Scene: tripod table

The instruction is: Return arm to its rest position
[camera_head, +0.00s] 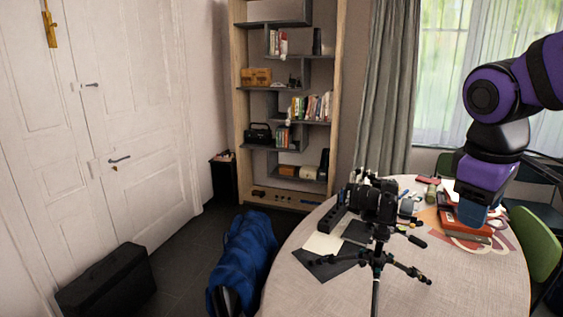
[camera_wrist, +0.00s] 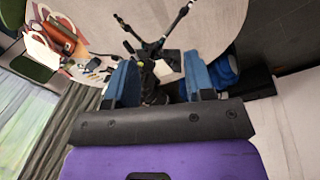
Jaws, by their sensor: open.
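My purple arm comes in from the upper right of the head view, bent with its blue-fingered gripper (camera_head: 473,213) pointing down over the right side of the round table (camera_head: 300,285). In the wrist view the two blue fingers of my gripper (camera_wrist: 160,85) stand wide apart with nothing held between them. A black camera (camera_head: 373,202) on a tripod (camera_head: 376,260) stands on the table, left of my gripper and apart from it in the head view. In the wrist view the tripod legs (camera_wrist: 155,45) show beyond the fingers, and the camera is partly hidden between them.
Red books (camera_head: 466,226) and small items lie on the table below my gripper. A green chair (camera_head: 537,243) stands at the right. A blue bag (camera_head: 243,258) and a black case (camera_head: 108,283) are on the floor at the left. A bookshelf (camera_head: 241,120) stands behind.

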